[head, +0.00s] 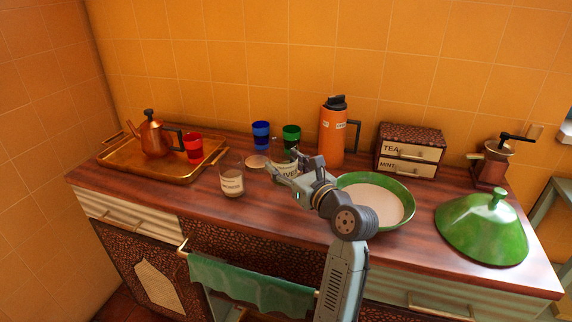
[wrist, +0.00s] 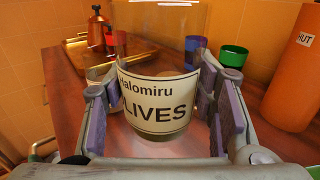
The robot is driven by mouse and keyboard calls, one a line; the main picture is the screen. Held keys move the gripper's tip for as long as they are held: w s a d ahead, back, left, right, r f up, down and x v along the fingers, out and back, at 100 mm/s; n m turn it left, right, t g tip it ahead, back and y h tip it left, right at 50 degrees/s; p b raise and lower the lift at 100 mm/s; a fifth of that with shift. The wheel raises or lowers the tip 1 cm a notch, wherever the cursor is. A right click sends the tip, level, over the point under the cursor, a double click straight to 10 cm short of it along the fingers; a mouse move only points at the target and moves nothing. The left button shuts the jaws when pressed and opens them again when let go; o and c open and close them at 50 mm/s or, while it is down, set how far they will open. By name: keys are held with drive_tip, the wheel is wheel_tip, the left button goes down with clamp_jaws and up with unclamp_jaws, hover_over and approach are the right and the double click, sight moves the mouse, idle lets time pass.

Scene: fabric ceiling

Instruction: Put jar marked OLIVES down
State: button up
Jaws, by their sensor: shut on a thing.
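The clear glass jar marked OLIVES (wrist: 158,103) stands upright between my gripper's fingers in the wrist view, its cream label reading "Halomiru" and "LIVES". My gripper (wrist: 153,92) is shut on it, with purple pads at both sides of the jar. In the head view the jar (head: 289,169) is partly hidden behind my gripper (head: 283,165), over the middle of the wooden counter (head: 200,207). I cannot tell whether its base touches the counter.
Another labelled glass jar (head: 232,182) and a round tan disc (head: 257,161) are left of my gripper. Blue (head: 261,135) and green (head: 291,136) cups and an orange flask (head: 333,132) stand behind. A green-rimmed bowl (head: 408,215) is right; a brass tray (head: 184,176) is left.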

sight(291, 158)
drive_tip(key=shift+f+b, duration=0.4)
drive_tip(key=shift+f, duration=2.6)
drive_tip(key=shift+f, duration=0.45)
drive_tip(key=o, duration=1.5)
wheel_tip(291, 158, up, 10)
